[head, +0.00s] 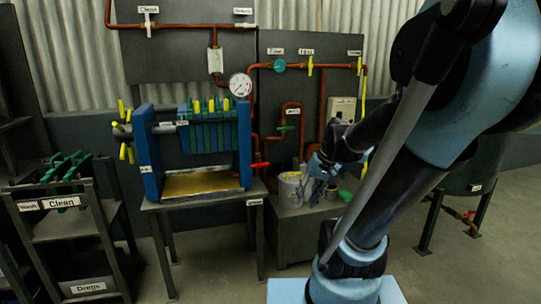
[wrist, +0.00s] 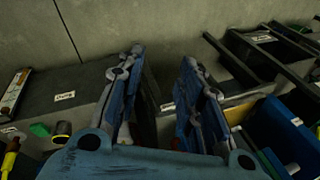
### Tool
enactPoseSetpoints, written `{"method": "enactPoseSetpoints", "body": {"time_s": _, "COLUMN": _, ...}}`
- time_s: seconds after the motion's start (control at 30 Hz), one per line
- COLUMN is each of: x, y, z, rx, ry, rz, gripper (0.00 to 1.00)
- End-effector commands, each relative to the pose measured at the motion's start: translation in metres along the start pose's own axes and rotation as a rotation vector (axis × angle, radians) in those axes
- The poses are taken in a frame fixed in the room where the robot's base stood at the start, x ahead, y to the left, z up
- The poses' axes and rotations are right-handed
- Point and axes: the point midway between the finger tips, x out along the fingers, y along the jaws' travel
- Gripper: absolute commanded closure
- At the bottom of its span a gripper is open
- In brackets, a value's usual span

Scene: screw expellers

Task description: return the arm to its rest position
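My arm (head: 400,150) reaches from the lower right of the head view up and then down toward the side bench. My gripper (head: 318,172) shows small in the head view, over or beside the bench with the cans, partly hard to make out. In the wrist view my gripper (wrist: 162,68) has its two blue-grey fingers spread apart. Nothing touches the fingertips that I can see.
A blue-framed press (head: 147,165) with green plates stands left of my gripper. A grey can (head: 290,190) stands on the side bench (head: 290,225). Copper pipes (head: 322,100) and a gauge (head: 240,84) are behind. A dark rack (head: 75,232) stands left. Floor (head: 215,265) shows between.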

Motion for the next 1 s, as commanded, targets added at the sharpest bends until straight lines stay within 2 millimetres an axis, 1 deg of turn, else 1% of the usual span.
{"method": "enactPoseSetpoints", "body": {"time_s": 0.03, "x": 0.001, "y": 0.005, "z": 0.01, "rx": -0.005, "ry": 0.002, "rz": 0.026, "gripper": 0.66}}
{"method": "enactPoseSetpoints", "body": {"time_s": 0.2, "x": 0.002, "y": 0.026, "z": 0.038, "rx": -0.022, "ry": 0.014, "rz": 0.124, "gripper": 0.66}}
{"method": "enactPoseSetpoints", "body": {"time_s": 0.4, "x": 0.004, "y": 0.052, "z": 0.066, "rx": -0.045, "ry": 0.03, "rz": 0.235, "gripper": 0.66}}
{"method": "enactPoseSetpoints", "body": {"time_s": 0.5, "x": 0.005, "y": 0.064, "z": 0.076, "rx": -0.054, "ry": 0.039, "rz": 0.281, "gripper": 0.66}}
{"method": "enactPoseSetpoints", "body": {"time_s": 0.7, "x": 0.006, "y": 0.076, "z": 0.087, "rx": -0.066, "ry": 0.048, "rz": 0.332, "gripper": 0.66}}
{"method": "enactPoseSetpoints", "body": {"time_s": 1.0, "x": 0.006, "y": 0.078, "z": 0.088, "rx": -0.068, "ry": 0.05, "rz": 0.34, "gripper": 0.66}}
